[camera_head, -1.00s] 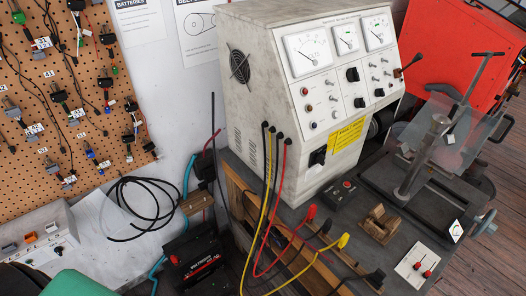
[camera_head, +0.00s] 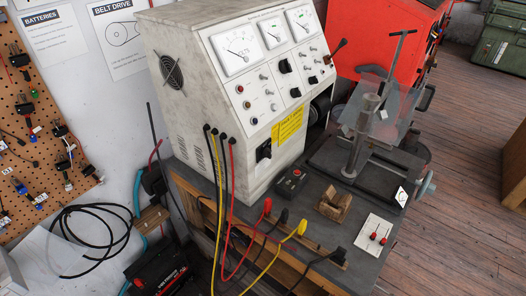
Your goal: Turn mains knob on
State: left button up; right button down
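A large off-white test machine (camera_head: 185,100) stands on the bench, with dial meters (camera_head: 238,50) across its upper front. A black rotary knob (camera_head: 264,150) on a dark plate sits low on its front, left of a yellow label (camera_head: 287,127). It may be the mains knob, but I cannot read its marking or its setting. Smaller black knobs (camera_head: 285,66) sit higher on the panel among small switches. Neither of my grippers is in view, and nothing touches the knobs.
Black, yellow and red cables (camera_head: 232,190) hang from the machine's front left and cross the bench edge. A small control box (camera_head: 291,183), a wooden block (camera_head: 333,205) and a metal stand with a clear shield (camera_head: 358,130) occupy the bench. A red cabinet (camera_head: 375,45) stands behind. Wooden floor is clear at right.

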aim_at(267, 153)
jog(key=k+l, duration=0.25)
jog(key=l, duration=0.15)
jog(key=k+l, duration=0.2)
jog(key=l, duration=0.25)
jog(key=k+l, duration=0.25)
jog(key=l, duration=0.15)
